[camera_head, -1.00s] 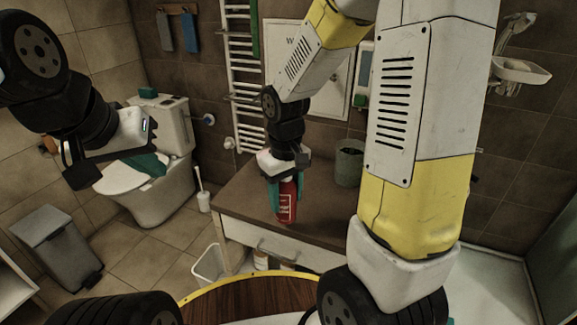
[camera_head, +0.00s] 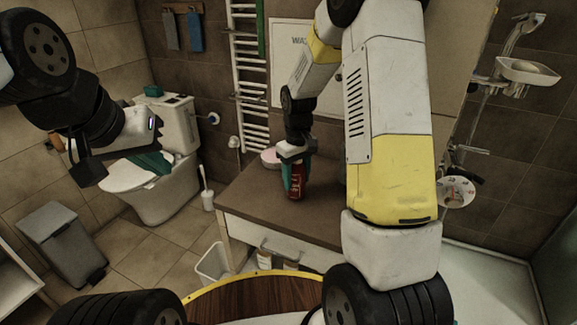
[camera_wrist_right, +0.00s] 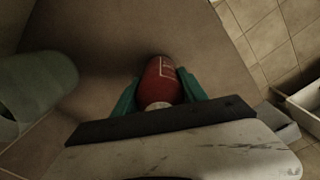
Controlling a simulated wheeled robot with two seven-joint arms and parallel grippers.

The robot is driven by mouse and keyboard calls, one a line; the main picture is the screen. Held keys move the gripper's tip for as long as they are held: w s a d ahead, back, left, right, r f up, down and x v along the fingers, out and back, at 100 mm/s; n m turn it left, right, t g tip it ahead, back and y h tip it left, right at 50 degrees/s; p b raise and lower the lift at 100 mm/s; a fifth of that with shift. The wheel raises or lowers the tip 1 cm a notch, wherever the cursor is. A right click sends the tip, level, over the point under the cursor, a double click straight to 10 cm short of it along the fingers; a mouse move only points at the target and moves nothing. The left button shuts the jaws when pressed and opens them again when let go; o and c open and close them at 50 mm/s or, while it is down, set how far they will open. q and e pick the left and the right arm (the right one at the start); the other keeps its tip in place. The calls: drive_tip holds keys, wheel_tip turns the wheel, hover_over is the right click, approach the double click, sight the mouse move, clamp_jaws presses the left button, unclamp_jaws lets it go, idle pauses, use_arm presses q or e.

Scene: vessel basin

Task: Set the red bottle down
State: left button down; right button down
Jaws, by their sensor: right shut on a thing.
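The red bottle (camera_head: 297,189) is upright at the brown counter top (camera_head: 250,196). My right gripper (camera_head: 297,170) is shut on it from above, with teal fingers on either side. The right wrist view shows the red bottle (camera_wrist_right: 161,80) between the fingers of my right gripper (camera_wrist_right: 160,92). I cannot tell whether its base touches the counter. My left gripper (camera_head: 148,161) hangs in front of the toilet at the left, away from the bottle. No object shows in it, and its opening is unclear.
A round pinkish thing (camera_head: 270,158) stands on the counter behind the bottle. In the right wrist view a grey-green container (camera_wrist_right: 35,85) stands to the left. Bare counter shows around the bottle. My right arm hides the counter's right part.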

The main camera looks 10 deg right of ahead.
drive_tip(key=shift+f, duration=0.2)
drive_tip(key=c, duration=0.6)
unclamp_jaws()
